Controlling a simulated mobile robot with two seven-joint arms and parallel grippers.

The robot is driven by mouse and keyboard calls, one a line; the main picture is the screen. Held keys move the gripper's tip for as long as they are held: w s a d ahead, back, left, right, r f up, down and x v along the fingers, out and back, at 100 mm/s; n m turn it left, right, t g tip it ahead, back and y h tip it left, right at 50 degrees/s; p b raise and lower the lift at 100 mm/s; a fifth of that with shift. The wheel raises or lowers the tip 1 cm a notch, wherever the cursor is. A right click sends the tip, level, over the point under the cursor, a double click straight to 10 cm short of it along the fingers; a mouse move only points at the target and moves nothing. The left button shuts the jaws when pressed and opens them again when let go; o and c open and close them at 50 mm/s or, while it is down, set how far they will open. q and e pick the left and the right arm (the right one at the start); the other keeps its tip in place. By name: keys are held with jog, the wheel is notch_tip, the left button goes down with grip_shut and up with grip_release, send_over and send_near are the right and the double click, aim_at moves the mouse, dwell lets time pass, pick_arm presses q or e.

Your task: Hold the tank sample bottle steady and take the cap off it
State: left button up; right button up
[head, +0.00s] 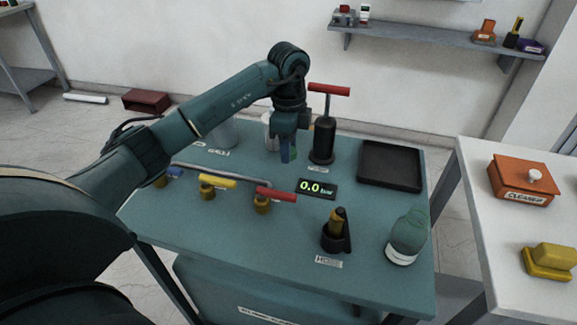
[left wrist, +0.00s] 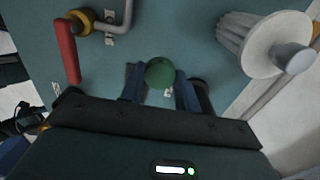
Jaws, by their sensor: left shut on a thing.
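The tank sample bottle shows its round green cap (left wrist: 160,72) between my left fingers in the left wrist view. In the head view only a sliver of green (head: 292,155) shows beside the fingers; they hide most of the bottle. My left gripper (head: 287,151) points down at the back middle of the teal table and is shut on the bottle. Its fingers also show on both sides of the cap in the left wrist view (left wrist: 160,88). I cannot tell whether they press on the cap or the body below. My right gripper is not in view.
A black pump (head: 323,140) with a red T-handle stands close right of the gripper. A black tray (head: 391,165), a pressure display (head: 316,188), a red-handled valve (head: 275,194), a black holder (head: 335,238) and a green-and-white container (head: 406,238) share the table. A grey ribbed part (left wrist: 243,33) stands nearby.

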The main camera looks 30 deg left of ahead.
aim_at(289, 174)
pick_arm(q)
notch_tip(289, 174, down, 6)
jog(key=shift+r, duration=0.25)
jog(key=shift+f, duration=0.2)
jog(key=o, duration=1.1)
jog(key=shift+c, duration=0.2)
